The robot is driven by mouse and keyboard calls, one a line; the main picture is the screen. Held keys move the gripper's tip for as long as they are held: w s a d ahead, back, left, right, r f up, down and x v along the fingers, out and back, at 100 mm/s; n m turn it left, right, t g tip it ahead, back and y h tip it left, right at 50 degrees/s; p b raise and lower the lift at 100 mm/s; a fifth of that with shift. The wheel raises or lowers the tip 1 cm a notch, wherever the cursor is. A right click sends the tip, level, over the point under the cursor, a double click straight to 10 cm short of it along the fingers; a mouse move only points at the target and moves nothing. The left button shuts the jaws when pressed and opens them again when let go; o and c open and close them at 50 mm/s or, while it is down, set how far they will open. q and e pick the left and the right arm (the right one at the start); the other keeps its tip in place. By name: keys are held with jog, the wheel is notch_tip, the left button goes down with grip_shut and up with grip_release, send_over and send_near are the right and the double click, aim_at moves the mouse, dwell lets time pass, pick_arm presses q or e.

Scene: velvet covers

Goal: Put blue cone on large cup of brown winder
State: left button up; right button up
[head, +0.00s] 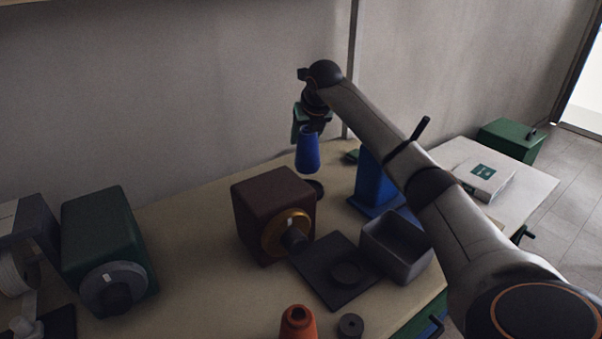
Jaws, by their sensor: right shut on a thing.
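The blue cone (308,153) hangs upright, narrow end up, in my right gripper (311,125), which is shut on its top. Which cup is the large one I cannot tell surely. My left gripper is out of view.
A green winder (97,232) stands left, an orange cone (298,323) in front. A black plate (332,277), a grey bin (396,245) and a blue stand (372,188) are right of the brown winder. The table between the winders is clear.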

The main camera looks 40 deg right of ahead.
aim_at(311, 146)
notch_tip(311, 146, down, 7)
jog(key=shift+s+f+b, duration=0.1)
jog(key=shift+f+b, duration=0.1)
jog(key=shift+b, duration=0.15)
jog(key=o, duration=1.4)
jog(key=v, duration=1.2)
jog(key=shift+p, duration=0.4)
